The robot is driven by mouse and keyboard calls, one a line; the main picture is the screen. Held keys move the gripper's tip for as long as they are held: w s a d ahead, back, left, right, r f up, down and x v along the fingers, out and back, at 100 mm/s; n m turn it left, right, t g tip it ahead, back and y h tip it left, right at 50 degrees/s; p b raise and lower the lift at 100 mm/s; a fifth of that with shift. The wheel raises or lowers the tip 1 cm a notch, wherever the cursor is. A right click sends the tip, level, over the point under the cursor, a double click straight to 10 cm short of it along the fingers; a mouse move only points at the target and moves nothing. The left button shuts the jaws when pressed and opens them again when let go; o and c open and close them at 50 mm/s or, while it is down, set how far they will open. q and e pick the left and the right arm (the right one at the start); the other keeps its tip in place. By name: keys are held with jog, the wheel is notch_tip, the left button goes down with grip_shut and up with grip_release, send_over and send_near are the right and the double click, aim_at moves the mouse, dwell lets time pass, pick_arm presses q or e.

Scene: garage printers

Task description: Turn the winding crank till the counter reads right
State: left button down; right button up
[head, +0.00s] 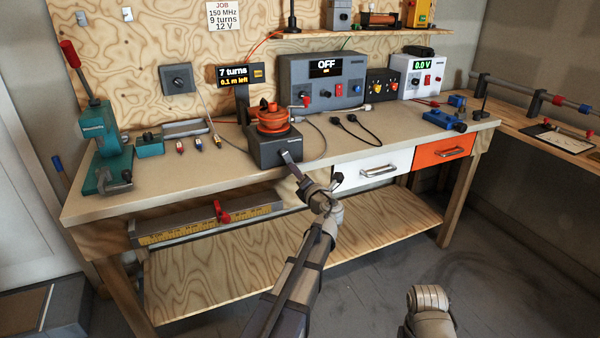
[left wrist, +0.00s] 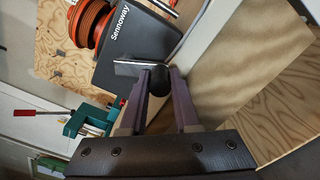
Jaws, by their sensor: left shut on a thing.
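The winder (head: 268,150) is a dark box with an orange spool (head: 272,118) on top, at the front of the bench. Its counter (head: 234,76) reads "7 turns" and "0.1 m left". The job card (head: 229,16) on the back board says "150 MHz, 9 turns, 12 V". My left gripper (head: 294,168) is at the winder's front. In the left wrist view its fingers (left wrist: 162,92) are shut on the black crank knob (left wrist: 159,77), at the end of the metal crank arm (left wrist: 127,68). The fingers partly hide the knob. My right gripper is out of view; only part of that arm shows.
A grey power unit (head: 322,82) reading "OFF" stands behind the winder, and a white meter (head: 423,76) reads "0.0 V". A teal press (head: 98,140) stands at the left end. A black cable (head: 356,130) lies right of the winder. The bench's front right is mostly clear.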

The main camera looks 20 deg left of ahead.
pick_arm(q)
jog(key=shift+s+a+f+m, duration=0.15)
jog(key=shift+s+a+m, duration=0.2)
jog(key=shift+m, duration=0.7)
jog(key=shift+s+a+f+m, duration=0.1)
jog(key=shift+s+a+m, duration=0.2)
jog(key=shift+m, duration=0.75)
jog(key=shift+s, duration=0.1)
jog(key=c, duration=0.7)
grip_release()
jog(key=shift+o, duration=0.2)
jog(key=shift+d, duration=0.1)
jog(key=v, duration=0.7)
jog(key=shift+s+d, duration=0.2)
jog(key=shift+s, duration=0.05)
